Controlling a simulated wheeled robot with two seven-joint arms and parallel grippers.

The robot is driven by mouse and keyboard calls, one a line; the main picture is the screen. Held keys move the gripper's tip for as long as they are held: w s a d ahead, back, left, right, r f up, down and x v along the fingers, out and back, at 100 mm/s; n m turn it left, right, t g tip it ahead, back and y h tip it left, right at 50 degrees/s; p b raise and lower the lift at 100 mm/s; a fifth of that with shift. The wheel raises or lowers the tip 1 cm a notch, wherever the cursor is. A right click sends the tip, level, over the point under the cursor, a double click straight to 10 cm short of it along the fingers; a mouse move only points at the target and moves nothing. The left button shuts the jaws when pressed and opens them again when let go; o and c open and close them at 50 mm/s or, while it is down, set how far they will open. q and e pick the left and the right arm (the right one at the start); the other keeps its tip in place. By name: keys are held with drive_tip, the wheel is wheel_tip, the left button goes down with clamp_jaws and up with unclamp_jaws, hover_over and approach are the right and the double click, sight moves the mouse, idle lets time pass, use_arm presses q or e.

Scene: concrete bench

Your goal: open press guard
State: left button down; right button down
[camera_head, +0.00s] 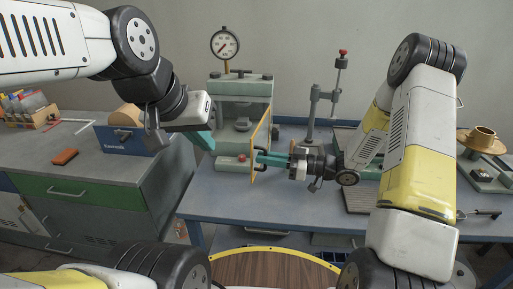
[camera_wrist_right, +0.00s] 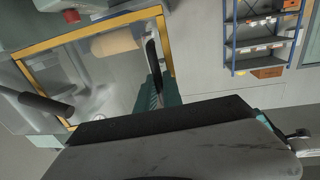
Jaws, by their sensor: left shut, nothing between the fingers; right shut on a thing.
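The teal press (camera_head: 242,88) stands on the blue bench with a gauge on top. Its clear guard with a yellow frame (camera_head: 254,165) is swung out from the press front and seen nearly edge-on in the head view. In the right wrist view the guard's yellow frame (camera_wrist_right: 80,28) surrounds a see-through panel. My right gripper (camera_head: 262,158) is shut on the guard's dark handle (camera_wrist_right: 151,62), at the right side of the guard. My left gripper (camera_head: 205,138) is shut and empty, left of the press.
A brass part (camera_head: 482,138) is at far right. The bench front before the press is clear.

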drive_tip(key=shift+w+d+r, duration=0.1)
drive_tip(key=shift+d, duration=1.05)
drive_tip(key=c, duration=1.5)
unclamp_jaws()
drive_tip(key=s+d, duration=0.1)
drive_tip(key=d, duration=0.6)
drive_tip(key=shift+s+d, duration=0.15)
drive_tip(key=shift+d, duration=0.25)
